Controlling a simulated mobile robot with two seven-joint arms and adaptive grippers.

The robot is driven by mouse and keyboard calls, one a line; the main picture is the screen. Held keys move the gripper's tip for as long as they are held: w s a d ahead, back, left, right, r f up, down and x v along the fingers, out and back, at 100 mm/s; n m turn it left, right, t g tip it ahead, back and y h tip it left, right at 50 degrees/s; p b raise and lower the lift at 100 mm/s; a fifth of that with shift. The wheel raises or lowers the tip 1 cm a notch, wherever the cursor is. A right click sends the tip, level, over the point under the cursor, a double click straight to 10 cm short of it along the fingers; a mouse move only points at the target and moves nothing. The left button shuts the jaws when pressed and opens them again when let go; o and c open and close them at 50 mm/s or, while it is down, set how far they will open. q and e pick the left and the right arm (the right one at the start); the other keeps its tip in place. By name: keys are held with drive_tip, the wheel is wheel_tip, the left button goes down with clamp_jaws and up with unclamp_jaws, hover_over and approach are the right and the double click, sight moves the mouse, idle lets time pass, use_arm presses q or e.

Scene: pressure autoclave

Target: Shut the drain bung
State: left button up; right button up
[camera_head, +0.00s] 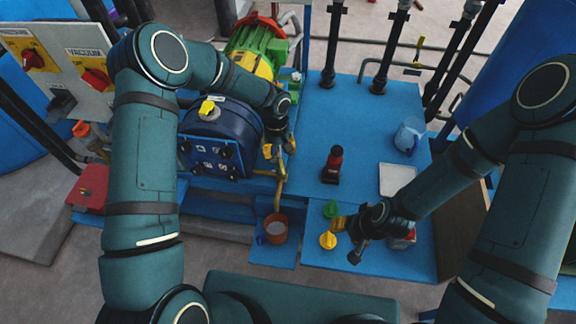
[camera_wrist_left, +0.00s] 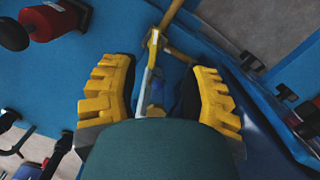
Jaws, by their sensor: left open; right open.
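My left gripper (camera_head: 279,150) is at the right side of the dark blue vessel (camera_head: 222,138), over a thin brass drain pipe (camera_head: 281,188). In the left wrist view its yellow-padded fingers (camera_wrist_left: 160,92) are open, on either side of the brass pipe (camera_wrist_left: 152,45) and a pale metal lever-like part (camera_wrist_left: 149,68). I see a gap between the pads and this part. I cannot tell which piece is the bung; the gripper's palm hides some of the area.
An orange bucket (camera_head: 275,227) stands on a low blue shelf below the pipe. A green piece (camera_head: 330,209), a red-and-black bottle-like object (camera_head: 333,164), a white tray (camera_head: 397,179) and a clear jug (camera_head: 409,134) are on the blue bench (camera_head: 355,121). The bench's middle is largely clear.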

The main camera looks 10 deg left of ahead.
sight(282, 166)
use_arm(q)
drive_tip(key=shift+t+y, duration=0.3)
drive_tip(key=shift+t, duration=0.1)
drive_tip(key=f, duration=0.4)
drive_tip(key=w+f+b, duration=0.1)
drive_tip(key=f, duration=0.3)
drive_tip(key=w+f, duration=0.1)
drive_tip(key=f, duration=0.3)
drive_tip(key=shift+w+d, duration=0.1)
clamp_jaws()
